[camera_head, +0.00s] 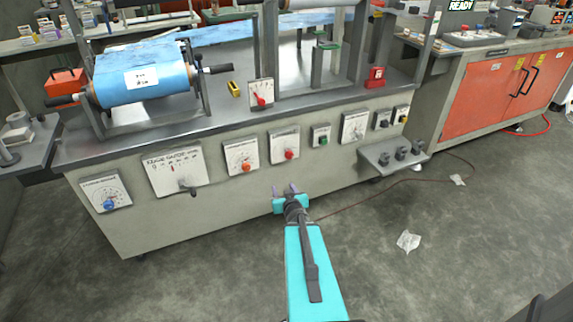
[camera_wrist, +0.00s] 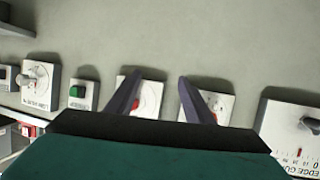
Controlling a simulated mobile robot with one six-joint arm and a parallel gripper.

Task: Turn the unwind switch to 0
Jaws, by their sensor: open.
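The front panel carries a row of controls, and their small labels are too blurred to tell which one is the unwind switch. One white plate has a red knob (camera_head: 289,155); left of it is a dial plate with an orange-red knob (camera_head: 246,167). My gripper (camera_head: 284,189) is open and empty, in front of the panel below these two plates. In the wrist view, my gripper's two dark fingers (camera_wrist: 160,84) are apart. They partly hide a plate with a red knob (camera_wrist: 135,104) and the plate beside it (camera_wrist: 222,103). Neither finger clearly touches a knob.
A plate with a red pointer (camera_head: 261,93) stands above. A small shelf (camera_head: 374,155) juts out right. A blue film roll (camera_head: 143,77) sits on top.

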